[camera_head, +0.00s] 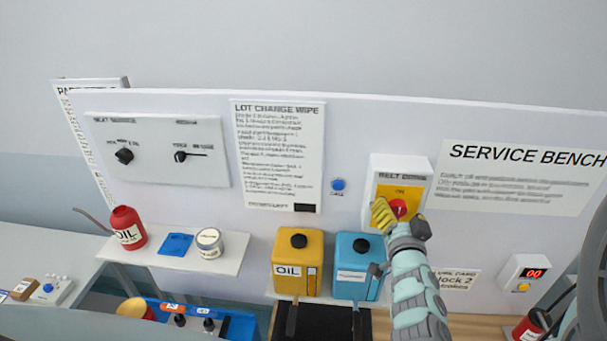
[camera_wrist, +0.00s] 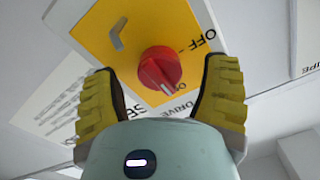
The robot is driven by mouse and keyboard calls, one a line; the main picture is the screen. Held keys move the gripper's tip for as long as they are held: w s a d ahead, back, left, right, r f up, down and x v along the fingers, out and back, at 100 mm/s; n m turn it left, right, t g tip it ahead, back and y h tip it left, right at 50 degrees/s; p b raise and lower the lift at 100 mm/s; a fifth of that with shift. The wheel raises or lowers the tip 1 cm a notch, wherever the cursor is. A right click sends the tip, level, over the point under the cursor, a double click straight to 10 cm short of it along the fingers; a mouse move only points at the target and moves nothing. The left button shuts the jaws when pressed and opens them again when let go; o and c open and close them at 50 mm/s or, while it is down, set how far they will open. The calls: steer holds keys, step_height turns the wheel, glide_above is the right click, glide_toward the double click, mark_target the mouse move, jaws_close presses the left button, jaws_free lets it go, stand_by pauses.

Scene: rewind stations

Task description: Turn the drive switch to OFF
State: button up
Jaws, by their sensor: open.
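The drive switch is a red knob (camera_wrist: 160,70) on a yellow plate (camera_wrist: 125,28), with "OFF" printed to one side and "ON" at another edge. In the wrist view its white mark points toward the "ON" label. In the head view the knob (camera_head: 399,207) shows on a white box (camera_head: 388,165) on the panel, partly hidden by my gripper. My gripper (camera_head: 397,212) is in front of it. In the wrist view the open yellow fingers (camera_wrist: 158,98) stand to either side of the knob, apart from it.
Below the switch stand a blue container (camera_head: 352,275) and a yellow oil container (camera_head: 298,265). A blue button (camera_head: 338,184) is left of the switch box. Two black knobs are on a white plate (camera_head: 157,150) further left. A counter box (camera_head: 525,278) is at lower right.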

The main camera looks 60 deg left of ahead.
steer(key=shift+w+a, duration=0.2)
steer(key=shift+a, duration=0.15)
steer(key=shift+o, duration=0.3)
steer(key=c, duration=1.3)
steer(key=n+b, duration=0.1)
steer(key=n, duration=0.3)
steer(key=shift+n, duration=0.4)
steer(key=n+b, duration=0.2)
steer(key=n, duration=0.1)
steer(key=shift+s+n, duration=0.1)
steer(key=shift+n, duration=0.3)
steer(key=n+b, duration=0.2)
steer(key=n, duration=0.2)
steer(key=shift+f+b, duration=0.1)
steer(key=shift+b, duration=0.2)
steer(key=shift+n+b, duration=1)
steer(key=shift+n, duration=0.9)
